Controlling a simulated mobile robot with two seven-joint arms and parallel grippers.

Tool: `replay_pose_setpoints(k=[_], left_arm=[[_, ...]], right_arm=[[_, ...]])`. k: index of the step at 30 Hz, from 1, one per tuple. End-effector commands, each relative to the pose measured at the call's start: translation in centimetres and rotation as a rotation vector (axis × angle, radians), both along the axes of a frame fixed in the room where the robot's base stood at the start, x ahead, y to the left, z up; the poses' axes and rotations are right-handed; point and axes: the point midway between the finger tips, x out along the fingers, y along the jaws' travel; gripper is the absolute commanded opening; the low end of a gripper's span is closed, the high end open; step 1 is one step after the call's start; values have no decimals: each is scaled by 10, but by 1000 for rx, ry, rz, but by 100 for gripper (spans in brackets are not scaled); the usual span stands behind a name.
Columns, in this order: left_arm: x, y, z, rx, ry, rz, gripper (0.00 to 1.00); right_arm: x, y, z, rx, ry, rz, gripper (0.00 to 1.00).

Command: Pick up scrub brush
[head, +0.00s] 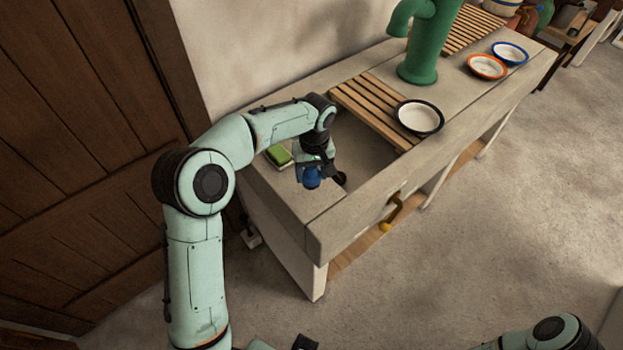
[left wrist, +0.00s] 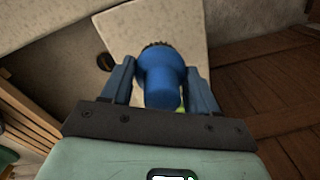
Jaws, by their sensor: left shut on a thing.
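The scrub brush (left wrist: 160,80) has a blue round-topped handle and a rim of dark bristles. My left gripper (left wrist: 162,88) is shut on its blue handle, one finger on each side. In the head view the blue brush (head: 311,177) hangs below my left gripper (head: 313,172), over the near left part of the sink counter. I cannot tell whether the bristles touch the counter. Of my right arm only a part shows at the lower right of the head view, and its gripper is not clearly in view.
A green and yellow sponge (head: 279,155) lies on the counter (head: 275,196) left of the gripper. The sink basin (head: 362,150) is to the right, with a slatted wooden rack (head: 366,103) and a dark-rimmed bowl (head: 419,118). A green pump (head: 424,50) stands behind. A wooden door is at left.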

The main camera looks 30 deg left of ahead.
Motion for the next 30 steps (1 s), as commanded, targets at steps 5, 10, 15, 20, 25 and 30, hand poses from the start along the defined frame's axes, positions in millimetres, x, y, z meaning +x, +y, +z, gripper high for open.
replay_pose_setpoints(k=[5, 10, 15, 20, 25, 30], left_arm=[[2, -1, 53, -1, -7, 0, 29], [2, 0, 100, -1, -7, 0, 29], [1, 0, 133, 0, -4, -1, 29], [0, 0, 148, 0, -1, -1, 29], [0, 0, 152, 0, 0, -1, 29], [0, 0, 151, 0, 0, -1, 29]], right_arm=[[5, 0, 9, 0, -6, 0, 43], [10, 0, 19, 0, -12, 0, 43], [16, 0, 27, 0, -18, 0, 43], [19, 0, 32, 0, -21, 0, 43], [19, 0, 32, 0, -21, 0, 43], [19, 0, 32, 0, -21, 0, 43]])
